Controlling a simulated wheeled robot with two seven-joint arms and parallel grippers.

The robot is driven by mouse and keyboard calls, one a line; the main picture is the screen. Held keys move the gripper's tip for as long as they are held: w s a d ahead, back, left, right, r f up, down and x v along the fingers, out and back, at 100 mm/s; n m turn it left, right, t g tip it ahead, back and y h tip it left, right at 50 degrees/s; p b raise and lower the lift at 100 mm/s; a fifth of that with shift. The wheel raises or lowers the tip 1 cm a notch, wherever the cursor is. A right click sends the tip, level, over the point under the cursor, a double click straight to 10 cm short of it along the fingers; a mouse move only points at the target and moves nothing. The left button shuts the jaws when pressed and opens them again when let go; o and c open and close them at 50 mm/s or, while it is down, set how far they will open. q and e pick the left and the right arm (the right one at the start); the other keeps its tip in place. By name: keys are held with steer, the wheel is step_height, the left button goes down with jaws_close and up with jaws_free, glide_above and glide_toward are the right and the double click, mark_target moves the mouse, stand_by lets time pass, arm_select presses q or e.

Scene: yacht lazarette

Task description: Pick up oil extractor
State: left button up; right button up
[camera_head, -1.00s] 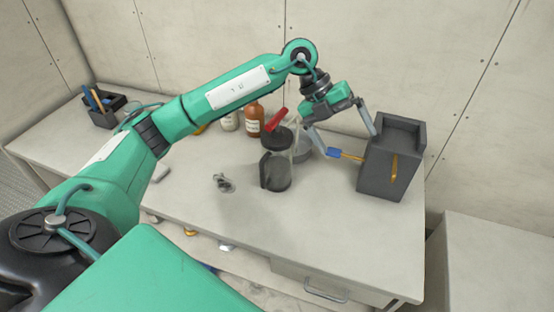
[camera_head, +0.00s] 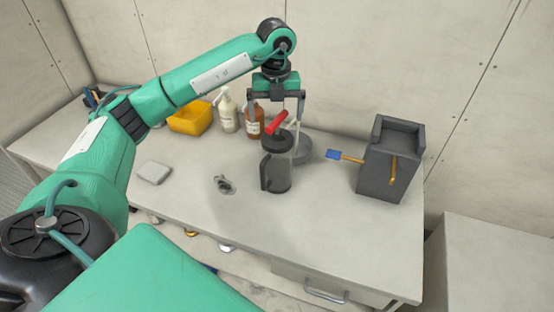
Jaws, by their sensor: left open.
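The oil extractor (camera_head: 277,173) appears to be the clear canister with a black lid, dark side handle and red top grip (camera_head: 276,122). It stands upright on the bench. My left gripper (camera_head: 275,116) is open and empty, pointing down over the extractor's top. Its fingers show to the left and right of the red grip with gaps on both sides. I cannot tell whether the grip lies between the fingers in depth or in front of them. My right gripper is not in view.
Close behind the extractor stand a brown bottle (camera_head: 255,121), a white bottle (camera_head: 227,112) and a grey round container (camera_head: 302,151). A yellow bin (camera_head: 190,118) is further left. A small metal part (camera_head: 224,185) lies left.

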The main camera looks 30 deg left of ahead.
mark_target(277, 133)
arm_select(q)
steer(key=shift+f, duration=0.65)
steer(key=f+p, duration=0.1)
steer(key=f, duration=0.1)
steer(key=f+p, duration=0.1)
steer(key=f, duration=0.1)
steer(key=shift+d+f+p, duration=0.2)
steer(key=shift+f+p, duration=0.15)
steer(key=shift+p, duration=0.05)
steer(key=shift+w+f, duration=0.1)
steer(key=shift+f, duration=0.2)
steer(key=c, duration=1.9)
steer(key=shift+c, duration=0.4)
steer(key=shift+r, duration=0.2)
